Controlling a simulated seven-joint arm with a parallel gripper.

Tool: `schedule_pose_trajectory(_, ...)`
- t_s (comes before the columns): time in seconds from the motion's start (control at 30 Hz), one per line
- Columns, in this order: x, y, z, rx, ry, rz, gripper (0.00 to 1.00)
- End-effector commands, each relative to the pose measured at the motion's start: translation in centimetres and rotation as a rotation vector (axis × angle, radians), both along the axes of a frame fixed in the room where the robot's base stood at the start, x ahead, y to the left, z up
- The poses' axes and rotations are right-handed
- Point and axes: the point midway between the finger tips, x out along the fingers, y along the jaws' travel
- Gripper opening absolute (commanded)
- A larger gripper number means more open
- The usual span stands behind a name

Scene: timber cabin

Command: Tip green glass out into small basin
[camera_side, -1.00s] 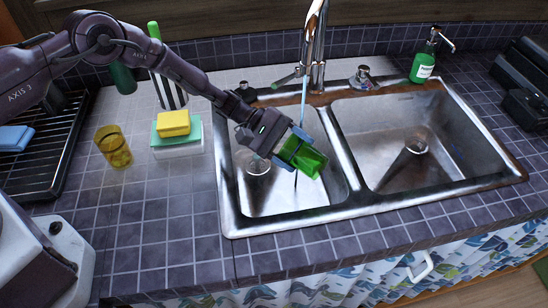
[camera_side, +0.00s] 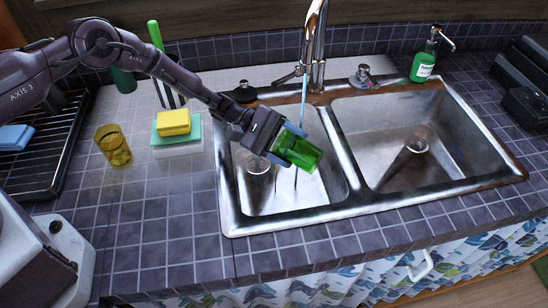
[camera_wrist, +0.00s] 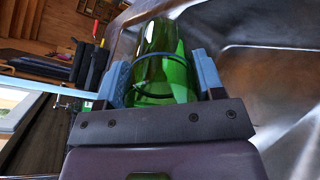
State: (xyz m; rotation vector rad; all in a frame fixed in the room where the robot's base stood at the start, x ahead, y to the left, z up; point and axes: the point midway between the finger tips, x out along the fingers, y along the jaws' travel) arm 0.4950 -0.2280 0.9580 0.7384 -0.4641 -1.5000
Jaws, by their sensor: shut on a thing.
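The green glass (camera_side: 307,156) lies tipped on its side, its far end pointing right and a little down, above the small left basin (camera_side: 252,200). My gripper (camera_side: 285,143) is shut on it with blue fingers. In the wrist view the glass (camera_wrist: 165,72) sits between the two blue fingers of my gripper (camera_wrist: 165,80), with a dark curved line across it. I cannot tell whether any liquid is in it. A drain shows in the small basin, left of the glass.
A chrome faucet (camera_side: 314,45) stands behind the basins, with a thin blue stream below it. The divider (camera_side: 342,145) and larger basin (camera_side: 440,125) are to the right. An amber glass (camera_side: 113,147), sponges (camera_side: 174,123) and a soap bottle (camera_side: 424,63) stand on the counter.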

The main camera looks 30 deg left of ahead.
Motion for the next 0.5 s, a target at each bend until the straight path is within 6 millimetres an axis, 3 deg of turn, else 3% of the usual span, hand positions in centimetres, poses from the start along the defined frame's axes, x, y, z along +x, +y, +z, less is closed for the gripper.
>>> schedule_pose_trajectory(0.5, 0.05, 0.18, 0.24, -0.068, -0.003, 0.001, 0.34)
